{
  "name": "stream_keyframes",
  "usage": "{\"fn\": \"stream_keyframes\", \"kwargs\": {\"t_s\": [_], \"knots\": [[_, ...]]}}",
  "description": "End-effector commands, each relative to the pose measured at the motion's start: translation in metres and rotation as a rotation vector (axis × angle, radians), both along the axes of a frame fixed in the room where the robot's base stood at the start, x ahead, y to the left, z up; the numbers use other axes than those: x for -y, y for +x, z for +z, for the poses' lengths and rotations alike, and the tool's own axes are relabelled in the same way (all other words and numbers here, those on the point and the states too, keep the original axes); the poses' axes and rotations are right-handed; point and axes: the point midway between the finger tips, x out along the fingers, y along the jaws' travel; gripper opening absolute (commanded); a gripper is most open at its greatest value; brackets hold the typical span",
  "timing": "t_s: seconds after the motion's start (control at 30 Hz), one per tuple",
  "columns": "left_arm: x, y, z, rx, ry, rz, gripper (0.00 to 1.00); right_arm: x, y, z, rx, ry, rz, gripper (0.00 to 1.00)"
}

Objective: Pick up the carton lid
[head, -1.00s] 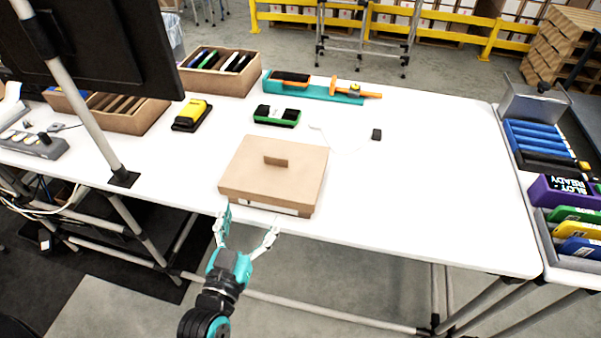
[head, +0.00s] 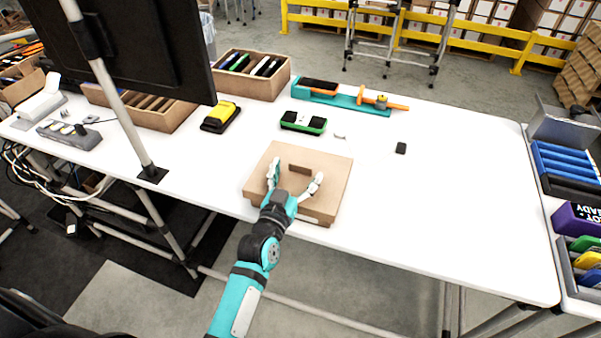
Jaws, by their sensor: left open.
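The carton lid (head: 330,171) is a flat tan top with a small upright tab handle (head: 300,171) on it. It sits on a low carton near the front edge of the white table. My left gripper (head: 296,181) is open over the lid, its two white fingers spread to the left and right in front of the tab. From this view I cannot tell whether the fingers touch the lid. The arm hides part of the carton's front. My right gripper is not in view.
A dark monitor (head: 130,50) on a pole stands at left. Wooden bins (head: 250,76) stand at the back left. The table's right middle (head: 460,210) is clear.

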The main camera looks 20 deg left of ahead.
Motion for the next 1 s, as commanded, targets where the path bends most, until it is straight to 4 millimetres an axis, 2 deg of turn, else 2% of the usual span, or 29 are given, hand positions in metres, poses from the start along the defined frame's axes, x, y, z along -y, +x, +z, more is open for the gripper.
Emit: {"fn": "stream_keyframes", "kwargs": {"t_s": [0.13,0.37,0.8,0.83,1.0], "knots": [[0.0002,0.0116,0.0004,0.0,0.0,0.001,0.85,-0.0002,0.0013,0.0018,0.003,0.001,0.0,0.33],[0.0001,0.0119,-0.0001,0.0,0.001,0.001,0.83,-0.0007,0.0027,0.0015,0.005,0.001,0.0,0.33],[0.0001,0.0116,-0.0001,0.0,0.001,0.0,0.26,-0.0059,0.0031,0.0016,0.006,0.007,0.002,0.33],[0.0001,0.0116,0.0002,0.0,0.001,0.001,0.23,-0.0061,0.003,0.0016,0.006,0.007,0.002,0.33],[0.0001,0.0116,0.0003,0.0,0.001,0.001,0.23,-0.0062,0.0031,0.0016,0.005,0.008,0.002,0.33]]}}
